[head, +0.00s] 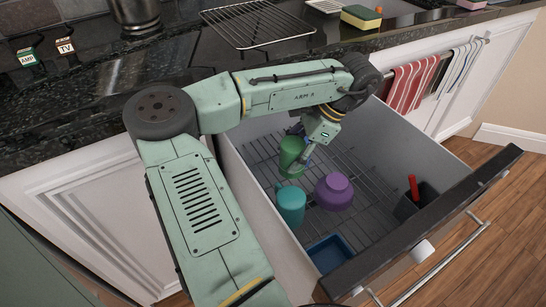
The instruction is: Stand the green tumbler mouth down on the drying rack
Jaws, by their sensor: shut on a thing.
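The green tumbler (291,157) is upright inside the open drawer, at its left side. My gripper (304,150) is shut on it from the right. The fingers are small in view and partly hidden. I cannot tell which end of the tumbler is its mouth, or whether it touches the wire grid (345,160) below it on the drawer's floor. Another wire rack (258,24) lies bare on the dark counter at the back.
A teal cup (290,206) and a purple cup (333,191) stand close in front of the tumbler. A blue tray (331,253) and a dark holder (413,204) with a red handle are near the drawer front (425,230). A sponge (361,17) lies on the counter.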

